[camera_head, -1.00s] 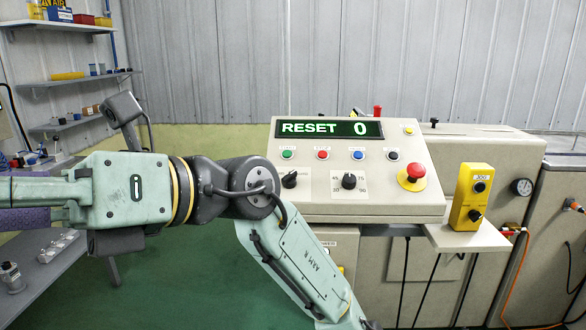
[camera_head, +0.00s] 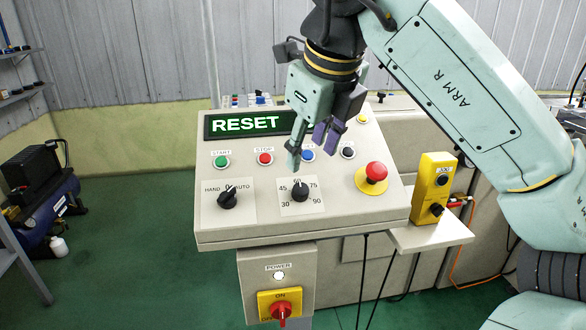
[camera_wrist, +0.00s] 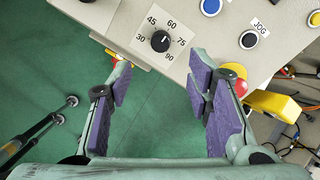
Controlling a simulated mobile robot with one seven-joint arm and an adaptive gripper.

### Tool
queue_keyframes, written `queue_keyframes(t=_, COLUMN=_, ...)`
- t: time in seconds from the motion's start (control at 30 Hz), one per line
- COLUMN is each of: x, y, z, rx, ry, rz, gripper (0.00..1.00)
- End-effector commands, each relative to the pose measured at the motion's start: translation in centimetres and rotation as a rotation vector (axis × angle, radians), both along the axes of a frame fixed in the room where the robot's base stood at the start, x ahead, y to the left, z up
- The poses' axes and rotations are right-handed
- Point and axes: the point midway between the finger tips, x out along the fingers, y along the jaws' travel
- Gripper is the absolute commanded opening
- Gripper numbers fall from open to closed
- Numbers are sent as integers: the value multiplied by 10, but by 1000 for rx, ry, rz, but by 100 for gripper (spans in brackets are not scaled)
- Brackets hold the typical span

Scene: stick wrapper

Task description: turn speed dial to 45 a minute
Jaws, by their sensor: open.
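The speed dial (camera_head: 300,191) is a black round knob on a white plate at the lower middle of the sloping panel, with 30, 45, 60, 75 and 90 around it. It also shows at the top of the wrist view (camera_wrist: 160,41). Its white pointer is at about 60. My gripper (camera_head: 308,150) is open in front of the panel, just above the dial in the head view. In the wrist view, the purple-padded fingers of my gripper (camera_wrist: 160,78) are wide apart, with the dial beyond them and untouched. Nothing is between the fingers.
A HAND/0/AUTO selector (camera_head: 228,198) is left of the dial. Green START (camera_head: 221,161), red STOP (camera_head: 265,158) and blue (camera_head: 308,155) buttons sit above. A red emergency button (camera_head: 374,172) and yellow JOG box (camera_head: 433,186) are to the right. The display (camera_head: 245,123) reads RESET.

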Motion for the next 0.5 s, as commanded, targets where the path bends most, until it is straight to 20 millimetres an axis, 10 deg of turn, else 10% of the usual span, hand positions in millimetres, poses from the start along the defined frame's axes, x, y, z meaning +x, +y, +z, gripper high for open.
queue_keyframes(t=0.5, x=30, y=6, z=-64, rx=-3, ry=3, rz=-4, gripper=46)
